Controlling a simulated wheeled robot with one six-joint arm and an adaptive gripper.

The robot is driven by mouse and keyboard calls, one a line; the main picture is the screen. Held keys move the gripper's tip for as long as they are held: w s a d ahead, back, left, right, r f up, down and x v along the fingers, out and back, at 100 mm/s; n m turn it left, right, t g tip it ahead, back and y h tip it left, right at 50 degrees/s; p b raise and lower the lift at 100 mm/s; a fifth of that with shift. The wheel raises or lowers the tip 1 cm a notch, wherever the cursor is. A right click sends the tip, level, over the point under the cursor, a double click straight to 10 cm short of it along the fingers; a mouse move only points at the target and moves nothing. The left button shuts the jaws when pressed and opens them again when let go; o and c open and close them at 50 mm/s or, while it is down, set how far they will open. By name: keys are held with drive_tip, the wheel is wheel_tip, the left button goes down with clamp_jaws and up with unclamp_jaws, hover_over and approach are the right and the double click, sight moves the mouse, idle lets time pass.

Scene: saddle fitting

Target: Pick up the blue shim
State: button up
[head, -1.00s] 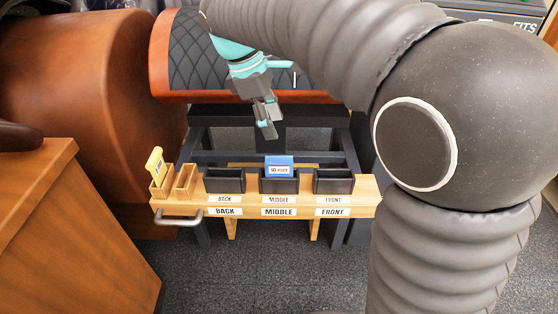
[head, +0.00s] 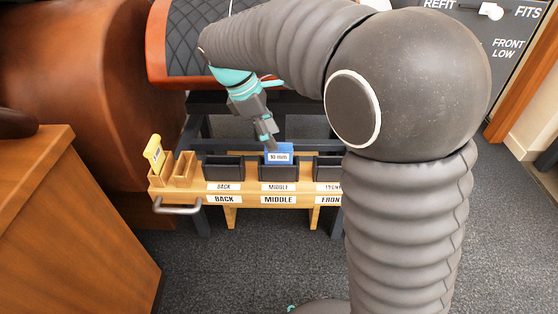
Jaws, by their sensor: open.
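The blue shim (head: 279,153) stands upright in the dark bin marked MIDDLE (head: 278,173). A white label on it reads 10 mm, as far as I can tell. My gripper (head: 268,143) points down just above and slightly left of the shim's top edge, overlapping it in the picture. I cannot tell whether the fingers touch the shim or hang behind it. The fingers are small here, and nothing shows between them.
A wooden shelf (head: 245,198) carries the bins, with the BACK bin (head: 223,170) left and the FRONT bin (head: 328,170) right, partly hidden by my arm. A yellow shim (head: 154,153) stands in a wooden slot at left. A quilted saddle panel (head: 190,45) hangs behind.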

sight(279, 150)
drive_tip(key=x, duration=0.5)
drive_tip(key=shift+b, duration=0.3)
clamp_jaws()
